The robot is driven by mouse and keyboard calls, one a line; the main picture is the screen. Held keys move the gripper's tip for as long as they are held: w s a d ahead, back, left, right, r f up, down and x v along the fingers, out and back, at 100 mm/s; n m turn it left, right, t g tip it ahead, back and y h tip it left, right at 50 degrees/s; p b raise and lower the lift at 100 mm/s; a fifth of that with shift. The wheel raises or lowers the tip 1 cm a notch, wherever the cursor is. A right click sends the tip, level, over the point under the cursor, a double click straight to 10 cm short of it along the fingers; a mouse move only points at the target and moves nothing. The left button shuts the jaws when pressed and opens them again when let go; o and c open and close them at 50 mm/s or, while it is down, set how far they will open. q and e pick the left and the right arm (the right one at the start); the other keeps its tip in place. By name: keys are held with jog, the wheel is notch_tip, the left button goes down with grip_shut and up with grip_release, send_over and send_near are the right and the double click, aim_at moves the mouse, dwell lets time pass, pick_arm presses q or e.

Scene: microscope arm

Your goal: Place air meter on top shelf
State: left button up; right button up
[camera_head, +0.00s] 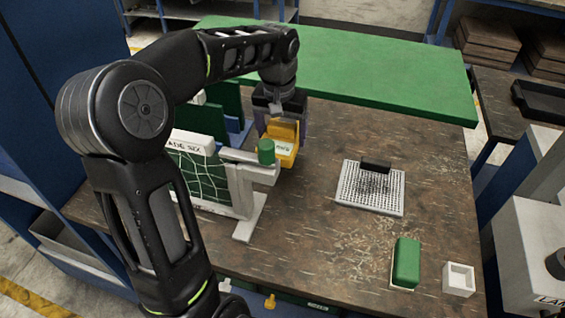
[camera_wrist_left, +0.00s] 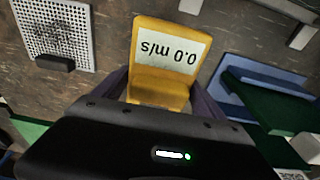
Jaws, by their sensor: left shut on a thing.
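The air meter (camera_head: 284,133) is a yellow block with a pale display. My left gripper (camera_head: 281,108) is shut on it and holds it over the table, just behind a white stand with a green cap (camera_head: 266,151). In the left wrist view the meter (camera_wrist_left: 160,88) sits between my dark fingers, and its display reads 0.0 m/s upside down. A green shelf board (camera_head: 370,75) spans the back of the table, beyond the gripper; it is likely the top shelf. My right gripper is not in view.
A white perforated plate (camera_head: 350,197) with a black block lies on the brown table (camera_head: 320,245). A green block (camera_head: 406,262) and a small white box (camera_head: 459,279) are at the front right. A white-framed net panel (camera_head: 205,170) stands at left. The green board's visible top is clear.

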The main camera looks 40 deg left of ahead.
pick_arm(q)
send_over(282, 170)
jog(key=shift+s+d+f+p, duration=0.1)
jog(key=shift+s+f+p, duration=0.1)
jog(key=shift+f, duration=1.35)
jog(key=shift+s+f+p, duration=0.1)
jog(key=shift+f+p, duration=0.05)
jog(key=shift+f, duration=1.4)
jog(key=shift+f, duration=1.85)
jog(key=shift+f, duration=0.15)
jog(key=o, duration=1.6)
jog(key=r, duration=0.4)
jog(key=s+r, duration=0.1)
jog(key=r, duration=0.7)
jog(key=shift+s+d+r, duration=0.1)
jog(key=shift+s+d, duration=0.05)
jog(key=shift+d, duration=0.1)
